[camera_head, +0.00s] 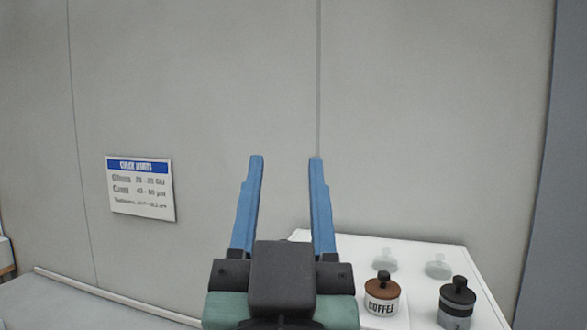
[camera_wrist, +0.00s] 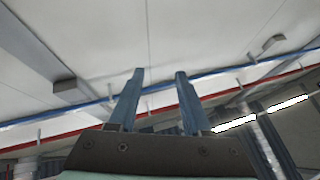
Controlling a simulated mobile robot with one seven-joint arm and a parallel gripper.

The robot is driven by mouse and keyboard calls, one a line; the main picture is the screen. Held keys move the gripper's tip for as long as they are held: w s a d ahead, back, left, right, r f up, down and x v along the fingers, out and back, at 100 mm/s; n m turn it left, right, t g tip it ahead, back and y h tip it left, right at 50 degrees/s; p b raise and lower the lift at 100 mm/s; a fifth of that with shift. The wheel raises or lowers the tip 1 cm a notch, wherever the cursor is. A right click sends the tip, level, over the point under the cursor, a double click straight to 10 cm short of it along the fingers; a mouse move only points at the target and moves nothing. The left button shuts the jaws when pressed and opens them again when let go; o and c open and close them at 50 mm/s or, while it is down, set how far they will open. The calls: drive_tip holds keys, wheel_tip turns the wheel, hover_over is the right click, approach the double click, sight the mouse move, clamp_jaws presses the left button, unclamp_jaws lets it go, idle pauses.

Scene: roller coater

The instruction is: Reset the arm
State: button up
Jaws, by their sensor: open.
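My gripper (camera_head: 286,160) is raised in the middle of the head view, its two blue fingers pointing up and spread apart. It is open, with nothing between the fingers. In the wrist view my gripper (camera_wrist: 159,74) also shows open and empty against the ceiling. The gripper body hides part of the white table behind it.
A white table (camera_head: 420,252) stands at the lower right. On it are a brown-lidded coffee jar (camera_head: 382,294), a dark-lidded jar (camera_head: 457,302) and two faint clear shapes. A sign (camera_head: 141,188) hangs on the grey wall (camera_head: 200,80). Blue and red pipes (camera_wrist: 235,77) cross the ceiling.

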drive_tip(key=s+r+t, duration=0.3)
drive_tip(key=s+r, duration=0.2)
drive_tip(key=r, duration=0.1)
drive_tip(key=shift+s+d+r+n, duration=0.3)
drive_tip(key=shift+d+r+n, duration=0.05)
drive_tip(key=shift+r+n, duration=0.05)
wheel_tip(320, 180, down, 4)
drive_tip(key=b, duration=0.4)
drive_tip(key=shift+a+f, duration=0.1)
drive_tip(key=shift+f, duration=0.15)
